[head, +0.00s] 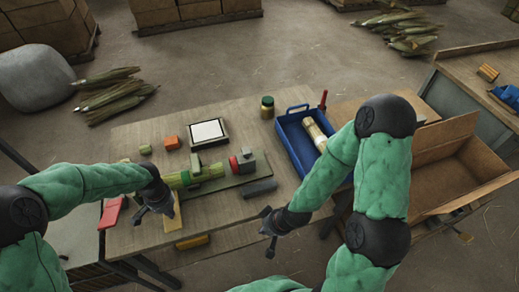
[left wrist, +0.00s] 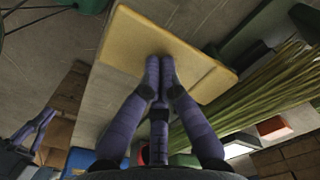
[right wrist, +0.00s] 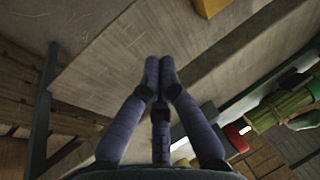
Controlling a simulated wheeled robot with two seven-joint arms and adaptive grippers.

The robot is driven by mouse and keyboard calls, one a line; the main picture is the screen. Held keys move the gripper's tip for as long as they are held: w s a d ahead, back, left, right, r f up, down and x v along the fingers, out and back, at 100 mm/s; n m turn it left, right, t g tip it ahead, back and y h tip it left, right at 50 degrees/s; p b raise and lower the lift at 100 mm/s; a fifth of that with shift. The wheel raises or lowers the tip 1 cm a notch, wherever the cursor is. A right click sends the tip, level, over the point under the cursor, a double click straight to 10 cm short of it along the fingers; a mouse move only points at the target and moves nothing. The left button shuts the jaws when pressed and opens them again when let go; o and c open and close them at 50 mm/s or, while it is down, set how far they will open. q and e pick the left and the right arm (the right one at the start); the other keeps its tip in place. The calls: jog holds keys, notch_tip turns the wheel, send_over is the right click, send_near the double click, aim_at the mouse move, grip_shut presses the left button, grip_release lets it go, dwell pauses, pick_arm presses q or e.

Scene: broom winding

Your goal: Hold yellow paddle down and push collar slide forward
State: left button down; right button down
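The yellow paddle (head: 173,215) sticks out from the front of the green fixture on the bench. In the left wrist view it is a flat yellow plate (left wrist: 205,75). My left gripper (head: 160,207) is shut, its fingertips over the paddle; I cannot tell whether they press on it. A bundle of green stalks (head: 196,177) lies along the fixture. At its right end are a red collar (head: 234,164) and a grey block (head: 246,160), probably the collar slide; the red part also shows in the right wrist view (right wrist: 237,137). My right gripper (head: 267,222) is shut and empty, front-right of the fixture.
A blue tray (head: 292,142) holds a broom-like piece (head: 315,134). A yellow block (head: 192,242) lies at the front edge, a red piece (head: 112,212) at the left. An open carton (head: 455,165) stands at right.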

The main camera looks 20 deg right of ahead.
jog(key=shift+n, duration=0.3)
jog(key=w+r, duration=0.2)
jog(key=w, duration=0.2)
jog(key=w+r, duration=0.2)
jog(key=w, duration=0.2)
jog(key=w+r, duration=0.2)
jog(key=w, duration=0.2)
jog(key=shift+w+r, duration=0.4)
pick_arm(q)
jog(key=shift+f, duration=0.1)
pick_arm(e)
jog(key=w+a+r, duration=0.2)
jog(key=w+r, duration=0.6)
jog(key=r, duration=0.6)
jog(key=d+m+t+y, duration=0.1)
jog(key=d+m+y, duration=0.3)
jog(key=d+m, duration=1.7)
jog(key=m, duration=0.3)
send_near(246, 160)
notch_tip(246, 160, down, 2)
jog(key=w, duration=0.2)
jog(key=shift+w+a+f, duration=0.25)
jog(key=shift+a, duration=0.15)
